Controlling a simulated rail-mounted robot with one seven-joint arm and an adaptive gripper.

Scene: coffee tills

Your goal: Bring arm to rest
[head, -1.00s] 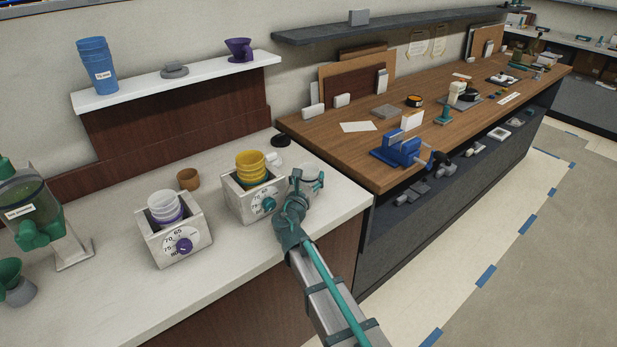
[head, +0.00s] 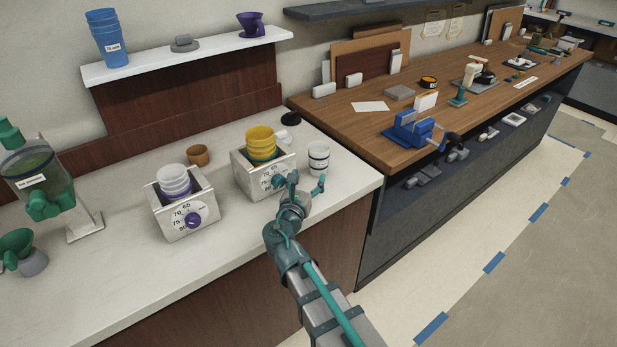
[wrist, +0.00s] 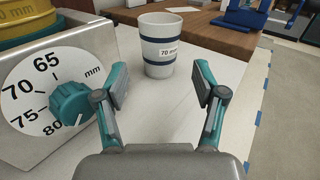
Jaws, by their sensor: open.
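My gripper (head: 305,190) is open and empty, in front of the right-hand dial box at the counter's front edge. In the wrist view its two fingers (wrist: 160,95) stand apart with nothing between them. A white cup with dark bands (head: 318,158) stands upright on the counter just beyond the fingers. It also shows in the wrist view (wrist: 160,50), with a "70 mm" label, apart from the fingers.
The dial box with yellow cups (head: 240,178) is close to the left of my gripper. Another dial box with white and purple cups (head: 163,220) stands further left. The wooden workbench (head: 350,125) with a blue vise (head: 408,130) is to the right. The floor in front is clear.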

